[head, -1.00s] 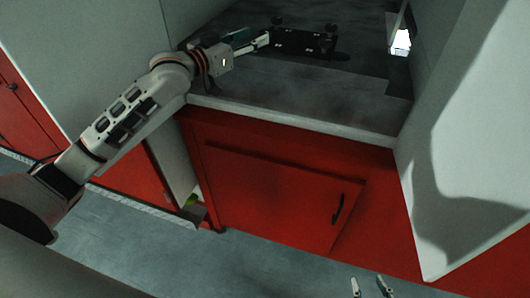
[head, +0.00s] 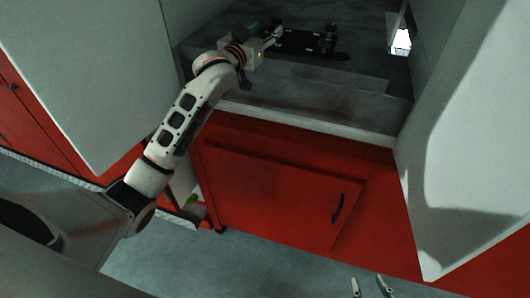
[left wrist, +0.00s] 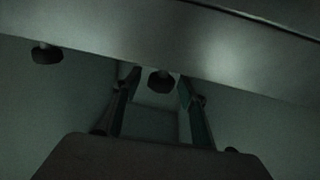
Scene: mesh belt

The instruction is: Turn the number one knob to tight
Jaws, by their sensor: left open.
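A dark flat device (head: 305,42) lies on the grey counter, with small black knobs standing up from it. One knob (head: 330,28) is at its right side and another (head: 277,22) is at its far left. My left gripper (head: 274,37) is open at the device's left end. In the left wrist view, a dark knob (left wrist: 160,81) appears between its two fingers; contact cannot be told. A second knob (left wrist: 46,54) is to the left. No number or tight marking is readable. My right gripper (head: 371,286) shows only its spread fingertips at the bottom edge.
The grey counter (head: 300,85) has free room in front of the device. Below is a red cabinet (head: 280,195) with a black handle. Pale panels (head: 465,150) stand at left and right. A bright opening (head: 402,40) is at the back right.

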